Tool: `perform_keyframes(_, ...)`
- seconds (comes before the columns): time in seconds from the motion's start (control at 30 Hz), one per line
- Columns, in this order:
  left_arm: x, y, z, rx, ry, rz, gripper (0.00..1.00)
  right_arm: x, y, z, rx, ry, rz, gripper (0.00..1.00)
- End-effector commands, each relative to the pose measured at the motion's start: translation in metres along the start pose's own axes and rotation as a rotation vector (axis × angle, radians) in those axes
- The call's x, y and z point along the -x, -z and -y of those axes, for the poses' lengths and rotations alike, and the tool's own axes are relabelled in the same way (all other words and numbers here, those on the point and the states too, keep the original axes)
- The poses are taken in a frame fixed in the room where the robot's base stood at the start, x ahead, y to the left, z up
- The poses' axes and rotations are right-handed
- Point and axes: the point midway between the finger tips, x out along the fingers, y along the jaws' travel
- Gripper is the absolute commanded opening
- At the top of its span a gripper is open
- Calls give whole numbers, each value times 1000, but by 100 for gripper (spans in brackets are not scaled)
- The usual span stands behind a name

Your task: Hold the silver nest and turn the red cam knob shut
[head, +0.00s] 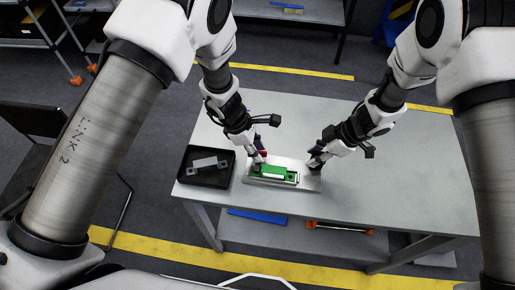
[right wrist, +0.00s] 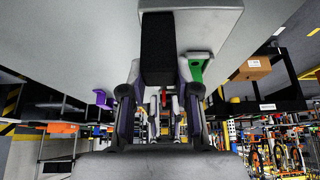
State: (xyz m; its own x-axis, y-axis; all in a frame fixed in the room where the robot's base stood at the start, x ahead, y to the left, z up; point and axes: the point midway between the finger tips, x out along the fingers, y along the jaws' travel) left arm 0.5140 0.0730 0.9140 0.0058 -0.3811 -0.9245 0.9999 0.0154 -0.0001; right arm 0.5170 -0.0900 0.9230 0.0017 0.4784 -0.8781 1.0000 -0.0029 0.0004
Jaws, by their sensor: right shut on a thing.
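The silver nest (head: 307,182) lies near the front edge of the table, with a green part (head: 270,172) and a pale bar on it. The red cam knob (head: 260,153) shows as a small red patch at the nest's back left, mostly hidden by my left gripper (head: 258,158). That gripper is down at the knob; its finger opening cannot be made out. My right gripper (head: 314,162) is shut on the right end of the nest. In the right wrist view its fingers (right wrist: 160,78) stand either side of a black block (right wrist: 158,50).
A black tray (head: 207,183) with a grey part (head: 209,163) in it stands just left of the nest. The grey table (head: 410,175) is clear to the right. A dark chair (head: 30,130) stands left of the table.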

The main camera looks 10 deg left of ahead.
Motion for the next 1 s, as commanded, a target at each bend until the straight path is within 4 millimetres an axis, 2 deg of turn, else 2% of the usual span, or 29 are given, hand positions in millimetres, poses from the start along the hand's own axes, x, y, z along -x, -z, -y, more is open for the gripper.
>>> perform_keyframes(0.23, 0, 0, 0, -1, 0, 1, 33, 0, 0, 0, 0, 0, 0, 0)
perform_keyframes(0.37, 11, -1, -1, 0, -2, 2, 33, 0, 0, 0, 0, 0, 0, 0)
perform_keyframes(0.47, 30, -1, -1, 0, -4, 2, 33, 0, 0, 0, 0, 1, 0, 0)
perform_keyframes(0.73, 98, 0, -1, 0, -3, 2, 33, 0, 0, 0, 0, 1, -1, 0)
perform_keyframes(0.87, 116, 0, 0, -1, -1, 2, 33, 0, 0, 0, 0, 1, -1, 0)
perform_keyframes(1.0, 120, 0, 0, 0, 0, 1, 33, 0, 0, 0, 0, 1, -1, 0)
